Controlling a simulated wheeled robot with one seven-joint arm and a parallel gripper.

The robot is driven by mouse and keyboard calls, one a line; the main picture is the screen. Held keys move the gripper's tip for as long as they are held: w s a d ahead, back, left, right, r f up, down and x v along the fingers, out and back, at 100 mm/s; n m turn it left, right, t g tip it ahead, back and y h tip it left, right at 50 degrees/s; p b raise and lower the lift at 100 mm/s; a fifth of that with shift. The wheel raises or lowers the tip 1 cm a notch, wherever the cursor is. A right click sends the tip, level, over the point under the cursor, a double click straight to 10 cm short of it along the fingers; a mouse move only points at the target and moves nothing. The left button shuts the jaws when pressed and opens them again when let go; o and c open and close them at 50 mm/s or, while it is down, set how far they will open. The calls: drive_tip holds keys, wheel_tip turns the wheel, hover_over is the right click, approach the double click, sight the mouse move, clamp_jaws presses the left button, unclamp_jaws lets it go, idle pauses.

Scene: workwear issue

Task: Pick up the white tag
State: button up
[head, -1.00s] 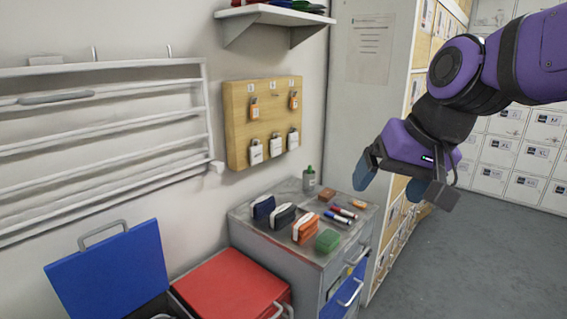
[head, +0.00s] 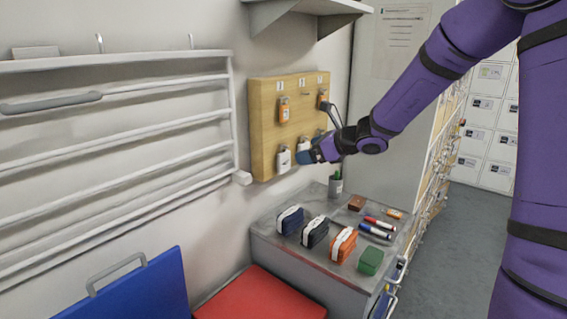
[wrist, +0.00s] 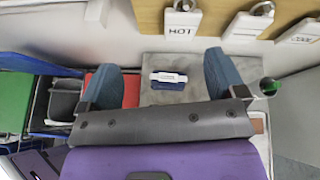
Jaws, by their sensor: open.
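A wooden board (head: 262,125) on the wall carries three white tags in its lower row. The left white tag (head: 283,160) shows clearly in the head view; my gripper partly hides the other two. The wrist view shows a white tag marked HOT (wrist: 181,23), a middle tag (wrist: 248,26) and a right tag (wrist: 301,33) beyond my fingers. My gripper (wrist: 163,63) is open with nothing between its blue fingers. In the head view it is right at the board's lower row; I cannot tell whether it touches a tag.
Orange tags (head: 284,110) hang in the upper row. Below stands a grey cabinet (head: 290,247) with several pouches, markers and a green block (head: 370,261). A shelf (head: 310,8) juts out above. A white rack (head: 120,130) is on the left wall.

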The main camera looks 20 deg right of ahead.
sight(286, 155)
drive_tip(key=shift+w+a+f+m+t, duration=0.15)
drive_tip(key=shift+w+a+f+m, duration=0.45)
drive_tip(key=shift+w, duration=1.1)
drive_tip(key=shift+w+a+f+m+t, duration=0.15)
drive_tip(key=shift+w+a+f, duration=0.55)
drive_tip(key=shift+w+f, duration=0.8)
drive_tip(key=shift+w+a+f+m+t, duration=0.1)
drive_tip(key=shift+w+a+f+m, duration=0.5)
drive_tip(key=shift+w, duration=1.25)
drive_tip(key=shift+f, duration=0.15)
drive_tip(key=c, duration=1)
drive_tip(key=shift+r, duration=0.3)
drive_tip(key=shift+h, duration=0.3)
